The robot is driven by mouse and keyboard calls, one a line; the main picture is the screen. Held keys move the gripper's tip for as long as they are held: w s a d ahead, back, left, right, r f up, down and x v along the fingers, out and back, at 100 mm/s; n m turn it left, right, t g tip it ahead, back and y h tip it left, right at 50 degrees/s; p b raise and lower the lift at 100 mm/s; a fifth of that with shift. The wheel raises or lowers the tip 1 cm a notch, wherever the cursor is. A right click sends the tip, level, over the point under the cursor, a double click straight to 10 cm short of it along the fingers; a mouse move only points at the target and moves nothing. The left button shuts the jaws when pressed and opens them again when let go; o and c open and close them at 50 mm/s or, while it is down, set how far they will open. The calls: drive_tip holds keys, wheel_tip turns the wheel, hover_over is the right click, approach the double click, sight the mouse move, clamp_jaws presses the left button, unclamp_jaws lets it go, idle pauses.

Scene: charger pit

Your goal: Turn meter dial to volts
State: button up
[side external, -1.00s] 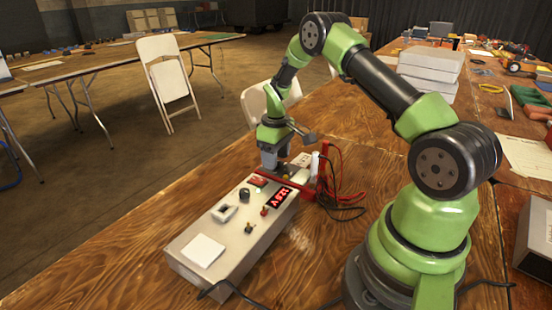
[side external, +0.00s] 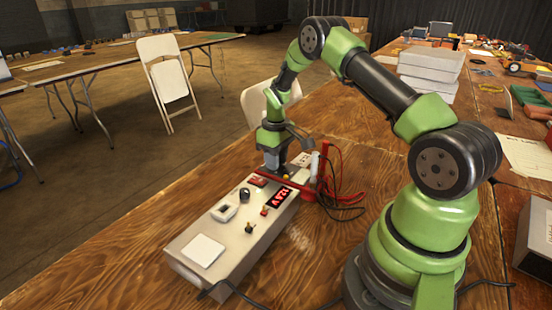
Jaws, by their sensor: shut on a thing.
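My gripper (side external: 272,168) points down at the far end of the pale box, low over the meter. It is shut, apparently on the meter dial; the fingers and wrist hide the dial, so I cannot read its setting. A small yellow spot (side external: 286,177) shows just right of the fingers. Red and black meter leads (side external: 338,190) loop on the table to the right.
The pale box (side external: 232,262) carries a lit red display (side external: 278,197), a black knob (side external: 244,195), small switches and a white square pad (side external: 203,250). A red stand (side external: 325,165) rises close right of my gripper. The table left of the box is clear.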

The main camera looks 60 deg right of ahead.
drive_tip(key=m, duration=0.5)
drive_tip(key=shift+m, duration=0.3)
drive_tip(key=m, duration=0.5)
drive_tip(key=shift+m, duration=0.4)
drive_tip(key=o, duration=0.9)
drive_tip(key=shift+r, duration=0.1)
wheel_tip(320, 180, up, 10)
drive_tip(key=shift+f, duration=0.1)
